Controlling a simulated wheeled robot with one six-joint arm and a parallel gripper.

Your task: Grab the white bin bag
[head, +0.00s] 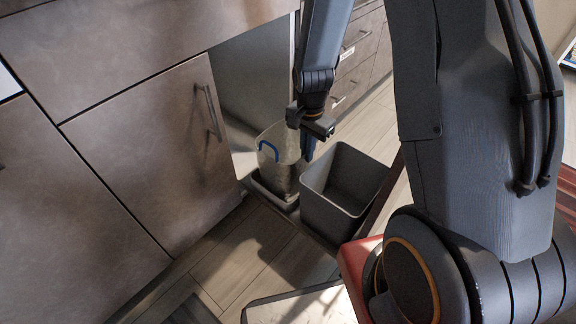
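The whitish bin bag (283,177) stands upright in a low grey holder (268,195), close to the open cabinet space. A blue strap (268,151) loops down over its left side. My gripper (308,146) points down at the bag's upper right edge. A blue part shows at its tips; I cannot tell whether it is a second strap or part of the gripper. Whether the fingers are open or shut, or touch the bag, is too small to tell.
An empty grey bin (345,190) stands just right of the bag. A brown cabinet door (150,155) with a bar handle is to the left. Drawers (355,55) are behind. Bare floor (245,255) lies in front. My arm hides much of the right side.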

